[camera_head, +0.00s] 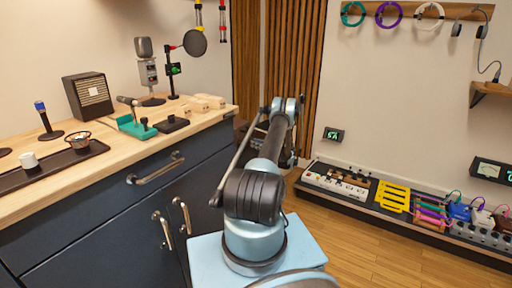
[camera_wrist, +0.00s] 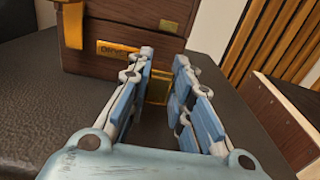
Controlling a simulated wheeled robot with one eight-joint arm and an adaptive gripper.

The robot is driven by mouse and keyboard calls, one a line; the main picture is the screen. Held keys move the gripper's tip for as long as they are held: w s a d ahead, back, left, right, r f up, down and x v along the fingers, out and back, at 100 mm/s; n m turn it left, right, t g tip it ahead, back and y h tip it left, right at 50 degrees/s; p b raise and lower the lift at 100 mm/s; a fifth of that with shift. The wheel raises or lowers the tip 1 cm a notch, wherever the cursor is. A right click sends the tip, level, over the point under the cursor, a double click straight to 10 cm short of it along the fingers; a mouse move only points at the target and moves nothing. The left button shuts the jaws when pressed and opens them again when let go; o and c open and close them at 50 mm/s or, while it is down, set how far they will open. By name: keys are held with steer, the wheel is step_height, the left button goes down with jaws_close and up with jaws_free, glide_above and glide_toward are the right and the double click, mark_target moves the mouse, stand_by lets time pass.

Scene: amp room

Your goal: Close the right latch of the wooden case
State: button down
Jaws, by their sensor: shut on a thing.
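The brown wooden case (camera_wrist: 95,62) stands ahead of my gripper in the wrist view, its front facing me. A brass latch (camera_wrist: 73,25) is on its left. The right latch (camera_wrist: 157,90), also brass, shows low on the front between my fingers and is partly covered by them. My gripper (camera_wrist: 164,60) has its two blue fingers spread apart on either side of that latch, holding it. The exact contact at the fingertips is hard to see. In the head view my arm hides most of the area around the case and my gripper.
The case stands on a dark surface (camera_wrist: 30,95). A brown board (camera_wrist: 285,115) stands close on the right in the wrist view. A wooden-topped counter (camera_head: 85,178) is on the left in the head view, and a low pedal shelf (camera_head: 445,232) is on the right.

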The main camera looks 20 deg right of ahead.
steer(key=shift+r, duration=0.2)
steer(key=r+g+h, duration=0.2)
steer(key=g, duration=0.1)
steer(key=shift+w+a+h, duration=0.15)
steer(key=shift+w+h, duration=0.15)
steer(key=shift+w+a+r+g+h, duration=0.2)
steer(key=shift+r+g+h, duration=0.1)
steer(key=shift+g+h, duration=0.3)
steer(key=shift+w+a+r+g+h, duration=0.1)
steer(key=shift+w+r+g+h, duration=0.25)
steer(key=shift+g, duration=0.4)
steer(key=shift+w+a+r+g+h, duration=0.1)
steer(key=shift+r+g+h, duration=0.15)
steer(key=shift+g+h, duration=0.35)
steer(key=c, duration=1.4)
jaws_free()
steer(key=shift+c, duration=0.2)
steer(key=shift+a, duration=0.1)
steer(key=v, duration=1.2)
